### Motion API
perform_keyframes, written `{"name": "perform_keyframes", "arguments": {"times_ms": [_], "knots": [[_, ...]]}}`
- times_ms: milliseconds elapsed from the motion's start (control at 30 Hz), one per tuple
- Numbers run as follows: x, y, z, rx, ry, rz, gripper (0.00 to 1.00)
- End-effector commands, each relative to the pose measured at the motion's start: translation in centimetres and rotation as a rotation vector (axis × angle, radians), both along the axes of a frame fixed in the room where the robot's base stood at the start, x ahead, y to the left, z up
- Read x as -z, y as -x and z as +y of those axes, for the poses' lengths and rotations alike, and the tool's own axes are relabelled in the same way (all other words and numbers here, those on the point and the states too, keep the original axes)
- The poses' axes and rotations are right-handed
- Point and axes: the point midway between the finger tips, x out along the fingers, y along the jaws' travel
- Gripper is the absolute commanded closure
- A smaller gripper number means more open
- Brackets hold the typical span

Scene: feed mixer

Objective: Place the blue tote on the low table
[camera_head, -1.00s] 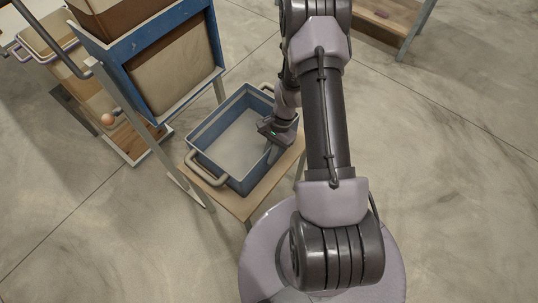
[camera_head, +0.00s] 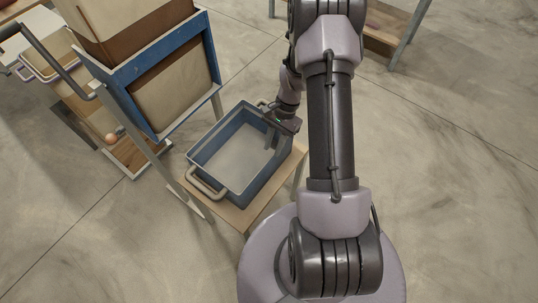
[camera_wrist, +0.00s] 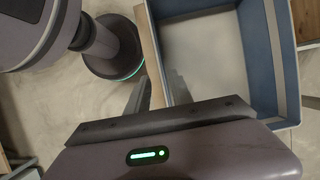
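The blue tote (camera_head: 203,153) sits upright on the low wooden table (camera_head: 238,213). One pale handle (camera_head: 207,189) faces the near left; the other end's handle is partly hidden by my arm. My gripper (camera_head: 271,137) is at the tote's far right corner, fingers pointing down at the right wall. In the wrist view my gripper (camera_wrist: 158,92) shows two fingers apart, with the table edge seen between them and the tote (camera_wrist: 262,60) to the right. The right finger overlaps the tote's wall; I cannot tell whether either finger touches it.
A lower shelf with a round orange-brown item (camera_head: 111,138) is further left. Another wooden bench (camera_head: 385,30) is at the top right. The floor to the right is clear.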

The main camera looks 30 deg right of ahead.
Motion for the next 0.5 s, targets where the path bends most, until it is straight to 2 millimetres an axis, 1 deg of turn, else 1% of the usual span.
{"name": "perform_keyframes", "arguments": {"times_ms": [100,167,267,300,333,367,400,433,467,500], "knots": [[-1.6,-0.4,-0.3,-0.007,0.004,-0.008,0.73],[-3.8,-1.0,0.1,-0.035,0.023,-0.037,0.73],[-10.9,-2.2,2.4,-0.135,0.080,-0.140,0.73],[-14.4,-2.3,4.0,-0.189,0.108,-0.196,0.73],[-17.0,-2.1,5.2,-0.230,0.128,-0.239,0.73],[-19.5,-1.6,6.5,-0.273,0.150,-0.283,0.73],[-22.6,-0.7,8.3,-0.332,0.177,-0.345,0.73],[-24.8,0.2,9.7,-0.374,0.198,-0.394,0.73],[-26.9,1.3,11.1,-0.418,0.217,-0.444,0.73],[-29.1,3.1,12.7,-0.475,0.242,-0.509,0.73]]}}
